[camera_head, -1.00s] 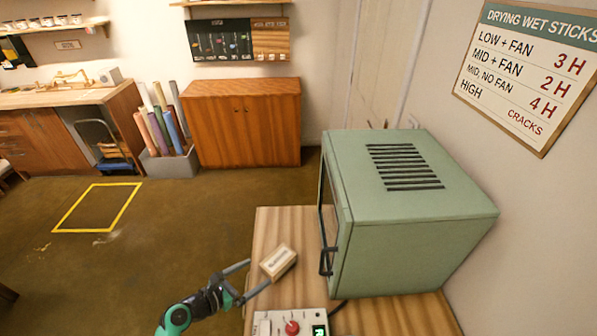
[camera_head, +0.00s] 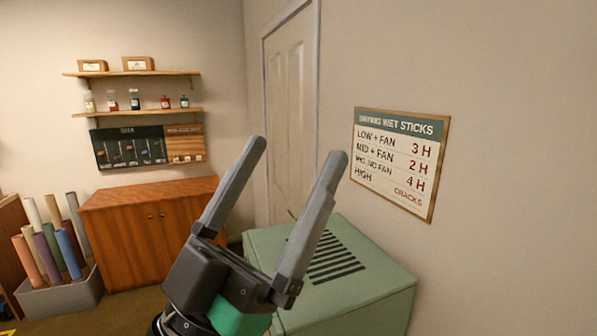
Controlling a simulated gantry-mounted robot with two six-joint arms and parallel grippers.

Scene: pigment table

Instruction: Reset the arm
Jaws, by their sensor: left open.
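My left gripper (camera_head: 297,168) is raised close to the head camera, in the middle of the view. Its two long grey fingers point up and stand well apart, with nothing between them. It covers part of the green drying oven (camera_head: 375,290) behind it. My right gripper is not in view. The small wooden block and the control panel are out of view now.
A drying-time sign (camera_head: 400,160) hangs on the right wall. A wooden cabinet (camera_head: 140,235) stands at the back left, beside a grey bin (camera_head: 60,298) of coloured rolls. Shelves (camera_head: 140,112) with jars and boxes hang above. A white door (camera_head: 290,110) is behind the gripper.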

